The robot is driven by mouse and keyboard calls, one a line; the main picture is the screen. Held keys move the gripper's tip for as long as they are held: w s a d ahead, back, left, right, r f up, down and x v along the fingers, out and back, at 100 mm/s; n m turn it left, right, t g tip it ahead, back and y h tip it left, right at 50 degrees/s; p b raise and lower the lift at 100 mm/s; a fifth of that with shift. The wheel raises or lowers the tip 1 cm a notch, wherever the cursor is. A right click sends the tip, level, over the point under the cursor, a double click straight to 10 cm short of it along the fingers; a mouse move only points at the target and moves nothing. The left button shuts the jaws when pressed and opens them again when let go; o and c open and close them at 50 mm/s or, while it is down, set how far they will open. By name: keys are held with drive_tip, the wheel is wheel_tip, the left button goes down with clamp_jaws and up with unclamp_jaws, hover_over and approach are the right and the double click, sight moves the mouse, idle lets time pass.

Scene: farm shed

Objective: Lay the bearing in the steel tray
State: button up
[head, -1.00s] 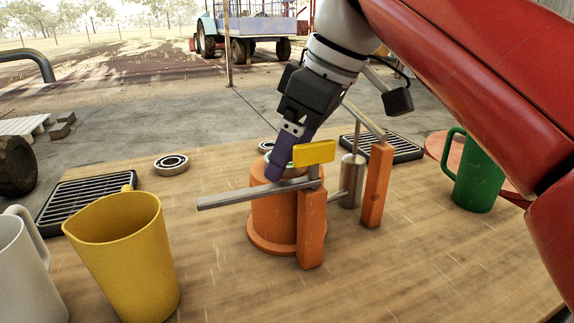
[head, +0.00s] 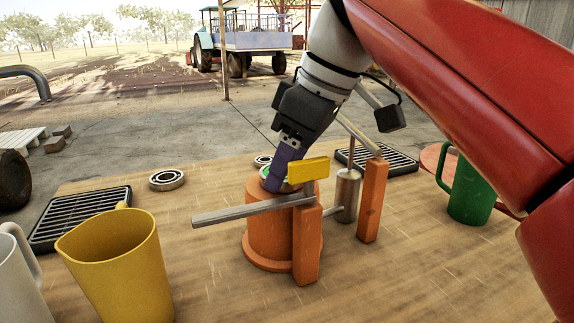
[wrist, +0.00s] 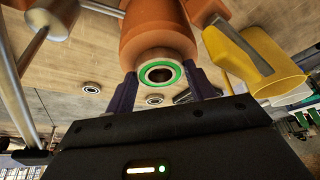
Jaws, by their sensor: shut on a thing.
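The bearing (wrist: 160,74), a metal ring with a green seal, sits between the two dark purple fingers of my gripper (wrist: 161,84) in the wrist view. My gripper is shut on it. In the head view my gripper (head: 278,178) is at the top of an orange round stand (head: 268,235), and a little green shows beside the fingers. The bearing is at the stand's top; I cannot tell if it touches it. I cannot pick out a steel tray for certain; two dark slatted trays lie at the left (head: 80,217) and back right (head: 378,160).
A grey bar (head: 235,212), an orange post (head: 306,245) with a yellow block (head: 308,169), and another orange post (head: 372,200) crowd the stand. Two other bearings (head: 167,180) (head: 262,161) lie behind. Yellow (head: 118,265) and green (head: 470,190) mugs stand at the sides. The front right is clear.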

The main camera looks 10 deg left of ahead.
wheel_tip(320, 180, up, 6)
drive_tip(key=shift+r+p, duration=0.15)
drive_tip(key=shift+p, duration=0.2)
drive_tip(key=s+d, duration=0.4)
drive_tip(key=d, duration=1.3)
drive_tip(key=shift+s+d+r, duration=0.15)
drive_tip(key=shift+d+r, duration=0.1)
